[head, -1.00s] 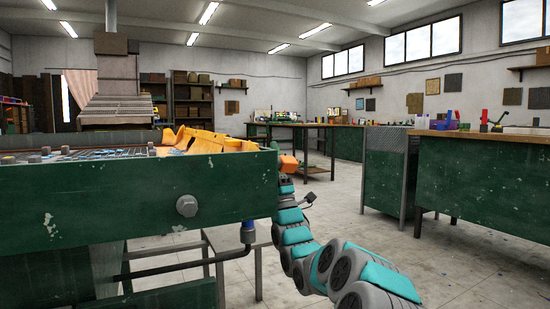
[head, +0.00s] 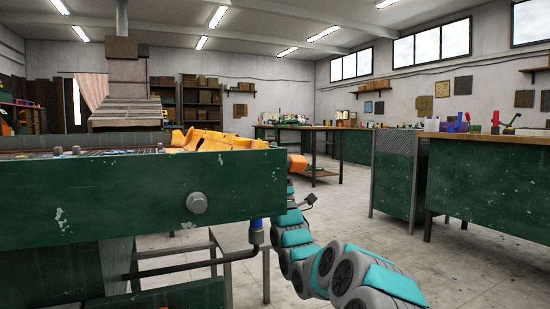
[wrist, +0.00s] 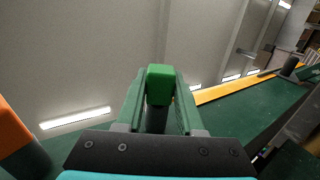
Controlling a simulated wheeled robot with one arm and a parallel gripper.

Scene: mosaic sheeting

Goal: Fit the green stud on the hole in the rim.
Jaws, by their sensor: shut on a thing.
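In the wrist view my gripper (wrist: 160,98) is shut on the green stud (wrist: 161,84). The stud shows as a bright green block with rounded edges, held between two green fingers and standing a little beyond their tips. In the head view my arm runs up beside the right end of a large green trough (head: 120,200); the gripper and stud do not show there. The trough's upper edge may be the rim; I cannot tell. No hole shows in either view.
Orange sheeting (head: 203,140) lies on the trough. A green bench (head: 480,185) stands at right, with open floor (head: 365,240) between. A yellow-orange strip (wrist: 238,88) shows in the wrist view.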

